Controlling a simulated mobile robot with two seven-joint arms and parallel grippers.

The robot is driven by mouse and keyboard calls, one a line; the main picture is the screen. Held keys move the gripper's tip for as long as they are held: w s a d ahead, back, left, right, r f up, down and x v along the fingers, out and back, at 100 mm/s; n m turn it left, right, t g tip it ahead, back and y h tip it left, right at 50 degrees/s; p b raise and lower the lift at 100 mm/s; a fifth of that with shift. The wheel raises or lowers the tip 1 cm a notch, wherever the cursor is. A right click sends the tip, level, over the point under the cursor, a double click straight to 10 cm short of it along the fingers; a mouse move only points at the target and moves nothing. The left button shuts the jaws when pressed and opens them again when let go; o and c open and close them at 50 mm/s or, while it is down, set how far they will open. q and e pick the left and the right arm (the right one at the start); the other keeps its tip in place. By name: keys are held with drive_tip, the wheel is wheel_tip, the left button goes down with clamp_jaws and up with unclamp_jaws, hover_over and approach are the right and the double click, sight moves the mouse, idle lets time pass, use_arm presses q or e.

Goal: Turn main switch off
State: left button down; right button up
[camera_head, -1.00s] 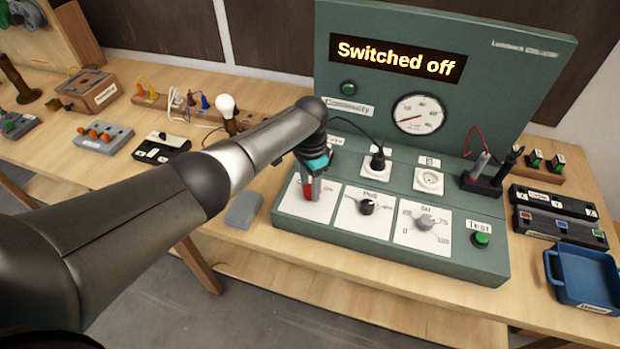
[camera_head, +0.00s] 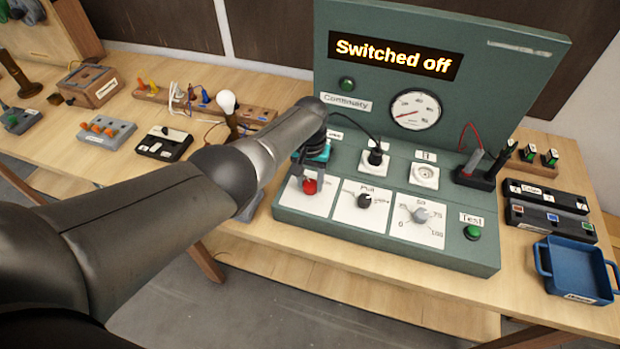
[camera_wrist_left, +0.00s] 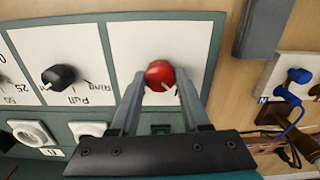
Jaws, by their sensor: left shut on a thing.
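The main switch is a red rotary knob (camera_head: 310,186) on a white plate at the left end of the green test bench (camera_head: 390,238). The bench display (camera_head: 392,56) reads "Switched off". My left gripper (camera_head: 313,166) is at the knob, reaching from above and behind it, partly hidden by my arm. In the left wrist view the red knob (camera_wrist_left: 160,74) sits between the tips of my left gripper (camera_wrist_left: 159,88), which is shut on it. A white pointer mark shows on the knob. The plate's label is hidden. My right gripper is not in view.
The black Pull knob (camera_head: 365,201) and a grey dial (camera_head: 420,216) sit right of the switch, with the green Test button (camera_head: 472,233) beyond. A black plug (camera_head: 376,158) with a cable stands behind. A blue tray (camera_head: 578,270) lies at the right.

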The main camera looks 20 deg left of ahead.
use_arm(q)
drive_tip(key=shift+n, duration=0.3)
drive_tip(key=shift+c, duration=1.9)
unclamp_jaws()
wheel_tip(320, 180, up, 8)
drive_tip(key=p, duration=0.4)
drive_tip(key=shift+r, duration=0.2)
wheel_tip(320, 180, up, 7)
hover_over(310, 184)
